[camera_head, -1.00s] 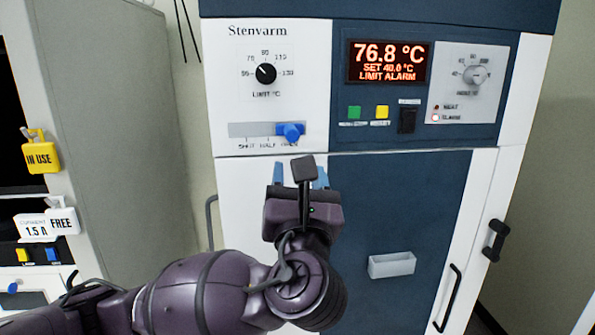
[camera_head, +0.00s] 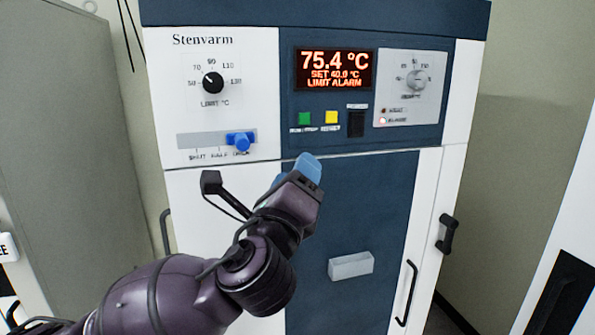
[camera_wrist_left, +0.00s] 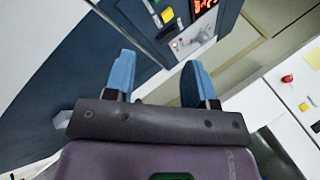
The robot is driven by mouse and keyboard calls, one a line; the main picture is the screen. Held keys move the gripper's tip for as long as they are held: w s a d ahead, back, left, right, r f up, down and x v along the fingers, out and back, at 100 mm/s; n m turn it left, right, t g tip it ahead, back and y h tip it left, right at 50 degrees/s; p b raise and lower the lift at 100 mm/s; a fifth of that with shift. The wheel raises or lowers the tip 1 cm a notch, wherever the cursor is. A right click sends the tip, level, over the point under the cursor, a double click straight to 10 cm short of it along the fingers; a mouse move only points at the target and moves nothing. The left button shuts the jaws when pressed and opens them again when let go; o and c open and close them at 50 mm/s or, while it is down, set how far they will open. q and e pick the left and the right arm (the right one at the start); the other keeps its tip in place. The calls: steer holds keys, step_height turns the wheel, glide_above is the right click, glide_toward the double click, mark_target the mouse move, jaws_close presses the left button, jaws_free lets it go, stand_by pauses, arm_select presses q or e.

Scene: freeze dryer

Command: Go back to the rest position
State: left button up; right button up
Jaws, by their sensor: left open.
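My left gripper (camera_head: 308,168) has blue fingers and is in front of the oven's upper door, below the control panel. In the left wrist view its two fingers (camera_wrist_left: 158,78) stand apart with nothing between them. The Stenvarm cabinet (camera_head: 345,215) has a dark blue door and white side panels. Its display (camera_head: 333,69) reads 75.4 °C, SET 40.0 °C and LIMIT ALARM. The blue slider knob (camera_head: 241,141) sits at the right end of its track. My right gripper is not in view.
A black latch (camera_head: 447,233) and a black handle (camera_head: 407,293) are at the right. A grey cabinet (camera_head: 75,150) stands at the left. White equipment (camera_head: 560,250) is at the right edge.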

arm_select(q)
steer(key=w+a+f+n+g, duration=0.1)
steer(key=a+f+n, duration=0.3)
steer(key=f+n, duration=0.35)
steer(key=a+f+n+g, duration=0.2)
steer(key=a+f+n, duration=0.2)
steer(key=f+n, duration=0.4)
steer(key=w+a+f+n+g, duration=0.1)
steer(key=a+f+n, duration=0.4)
steer(key=f, duration=0.5)
steer(key=s+a+f+n+g+y, duration=0.2)
steer(key=s+a+f, duration=0.5)
steer(key=s+f, duration=0.4)
steer(key=s+a+f+n+g+y, duration=0.3)
steer(key=s+a+f+n, duration=0.3)
steer(key=s+f, duration=0.6)
step_height(320, 180, down, 3)
steer(key=shift+s+a+r+y, duration=0.2)
steer(key=shift+a+y, duration=0.4)
steer(key=shift+a, duration=0.1)
